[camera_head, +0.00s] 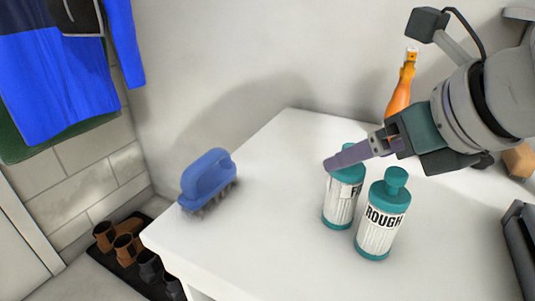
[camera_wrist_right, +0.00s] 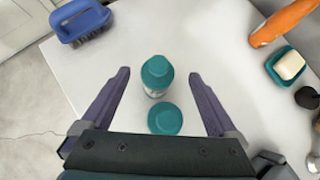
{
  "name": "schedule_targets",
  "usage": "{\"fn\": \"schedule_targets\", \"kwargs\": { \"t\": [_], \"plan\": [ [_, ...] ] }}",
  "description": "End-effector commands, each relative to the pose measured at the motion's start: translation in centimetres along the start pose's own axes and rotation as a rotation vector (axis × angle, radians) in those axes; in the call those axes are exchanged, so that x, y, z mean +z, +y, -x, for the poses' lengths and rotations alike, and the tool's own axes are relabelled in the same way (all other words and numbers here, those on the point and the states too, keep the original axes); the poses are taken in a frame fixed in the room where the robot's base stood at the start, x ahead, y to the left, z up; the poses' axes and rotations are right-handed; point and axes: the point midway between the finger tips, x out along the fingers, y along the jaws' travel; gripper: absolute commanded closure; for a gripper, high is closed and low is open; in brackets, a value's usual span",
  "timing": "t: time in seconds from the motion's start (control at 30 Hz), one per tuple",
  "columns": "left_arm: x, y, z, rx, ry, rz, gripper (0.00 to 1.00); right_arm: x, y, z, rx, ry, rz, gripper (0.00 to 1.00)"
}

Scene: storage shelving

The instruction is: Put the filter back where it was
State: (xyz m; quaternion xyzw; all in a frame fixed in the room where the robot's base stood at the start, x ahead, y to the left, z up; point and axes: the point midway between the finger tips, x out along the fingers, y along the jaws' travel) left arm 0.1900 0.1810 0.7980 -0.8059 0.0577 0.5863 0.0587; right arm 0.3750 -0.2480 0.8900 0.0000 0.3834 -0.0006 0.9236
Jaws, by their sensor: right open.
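Two white bottles with teal caps and bases stand upright on the white table. One is labelled ROUGH (camera_head: 378,236). The other bottle (camera_head: 339,211) has a label starting with F; the rest is hidden. My right gripper (camera_head: 332,162) reaches in from the right, its finger overlapping the F bottle's top in the head view. In the right wrist view the gripper (camera_wrist_right: 160,73) is open, with a knobbed teal cap (camera_wrist_right: 157,68) between its fingertips and a round teal top (camera_wrist_right: 165,119) closer to the palm. I see no contact. My left gripper is out of view.
A blue brush (camera_head: 207,178) lies at the table's left. An orange bottle (camera_head: 400,92) stands at the back, and a soap dish (camera_wrist_right: 286,68) is near it. A dark object (camera_head: 522,242) is at right. The table (camera_head: 270,245) is clear between brush and bottles.

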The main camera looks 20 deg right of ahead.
Motion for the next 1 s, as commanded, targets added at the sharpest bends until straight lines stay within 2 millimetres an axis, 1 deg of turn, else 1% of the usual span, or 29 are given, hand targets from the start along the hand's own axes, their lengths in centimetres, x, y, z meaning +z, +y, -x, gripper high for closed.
{"fn": "schedule_targets", "kwargs": {
  "t": [0.03, 0.2, 0.3, 0.5, 1.0],
  "plan": [
    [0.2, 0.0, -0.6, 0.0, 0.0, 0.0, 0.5, -0.1, 0.2, -1.1, 0.002, -0.002, -0.006, 0.05],
    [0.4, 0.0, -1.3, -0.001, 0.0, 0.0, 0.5, 0.0, 0.3, -3.3, 0.001, -0.001, -0.003, 0.05],
    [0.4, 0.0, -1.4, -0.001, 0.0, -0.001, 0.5, 0.1, 0.2, -3.6, 0.001, -0.001, 0.0, 0.05],
    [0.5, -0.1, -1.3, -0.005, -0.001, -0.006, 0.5, 0.2, 0.2, -3.6, 0.001, -0.001, 0.001, 0.06],
    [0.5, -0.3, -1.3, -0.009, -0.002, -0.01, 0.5, 0.1, 0.2, -3.6, 0.0, -0.001, 0.001, 0.63]
  ]
}}
